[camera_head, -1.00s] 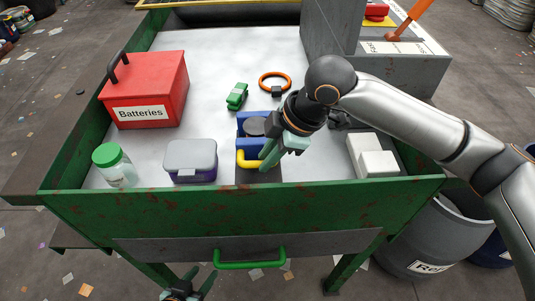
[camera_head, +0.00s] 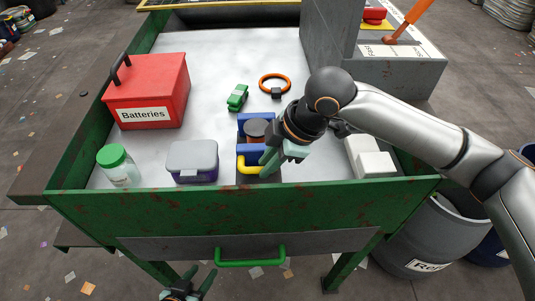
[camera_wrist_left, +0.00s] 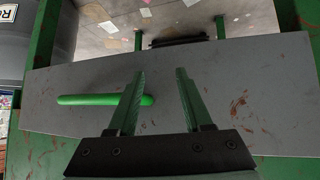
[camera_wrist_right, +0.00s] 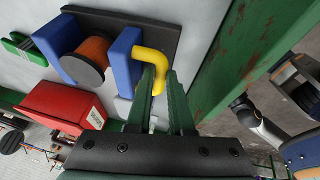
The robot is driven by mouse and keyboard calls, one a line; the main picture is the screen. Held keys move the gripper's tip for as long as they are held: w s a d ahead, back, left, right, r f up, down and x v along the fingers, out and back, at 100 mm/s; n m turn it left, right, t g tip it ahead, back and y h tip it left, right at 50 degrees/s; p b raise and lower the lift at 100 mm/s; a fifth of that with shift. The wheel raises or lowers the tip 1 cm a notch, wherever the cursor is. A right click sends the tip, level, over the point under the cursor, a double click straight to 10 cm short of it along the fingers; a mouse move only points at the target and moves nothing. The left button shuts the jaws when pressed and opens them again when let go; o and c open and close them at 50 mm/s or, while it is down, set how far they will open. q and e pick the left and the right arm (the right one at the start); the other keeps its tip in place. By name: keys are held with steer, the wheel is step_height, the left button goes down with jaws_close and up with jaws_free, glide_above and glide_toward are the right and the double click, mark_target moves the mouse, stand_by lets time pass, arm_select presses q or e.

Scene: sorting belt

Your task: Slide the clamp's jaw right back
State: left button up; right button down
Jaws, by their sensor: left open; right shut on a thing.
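The clamp has a blue back jaw (camera_head: 243,119) and a blue front jaw (camera_head: 246,153) on a dark base plate. A copper-coloured cylinder with a dark top (camera_head: 257,127) stands between the jaws. In the right wrist view the cylinder (camera_wrist_right: 95,54) appears close to both jaws; contact is unclear. A bent yellow handle (camera_wrist_right: 150,57) comes out of the front jaw (camera_wrist_right: 125,45). My right gripper (camera_wrist_right: 160,88) is shut on this handle, which also shows in the head view (camera_head: 247,169). My left gripper (camera_head: 202,277) is open and empty below the table's front, near the green drawer handle (camera_wrist_left: 75,99).
A red Batteries box (camera_head: 150,90), a green-lidded jar (camera_head: 118,168) and a grey-lidded case (camera_head: 192,160) stand left of the clamp. A green clip (camera_head: 237,98) and an orange ring (camera_head: 275,81) lie behind. White blocks (camera_head: 372,160) stand right. A green rim (camera_head: 200,207) borders the front.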

steer(key=shift+s+f, duration=0.1)
steer(key=shift+s, duration=0.8)
steer(key=c, duration=0.8)
jaws_free()
steer(key=shift+s, duration=0.1)
arm_select(q)
steer(key=shift+s+a+r, duration=0.15)
steer(key=shift+s+a, duration=0.45)
steer(key=shift+s, duration=0.15)
arm_select(e)
steer(key=shift+d+r+p, duration=0.15)
steer(key=shift+r+p, duration=0.15)
steer(key=shift+r, duration=0.25)
arm_select(q)
steer(key=shift+s+a+r+y+p, duration=0.3)
steer(key=shift+a+r+p, duration=0.1)
steer(key=shift+p, duration=0.25)
arm_select(e)
steer(key=v, duration=1.1)
steer(key=shift+r, duration=0.25)
arm_select(q)
steer(key=shift+s+f, duration=0.1)
arm_select(e)
steer(key=shift+d+f, duration=0.1)
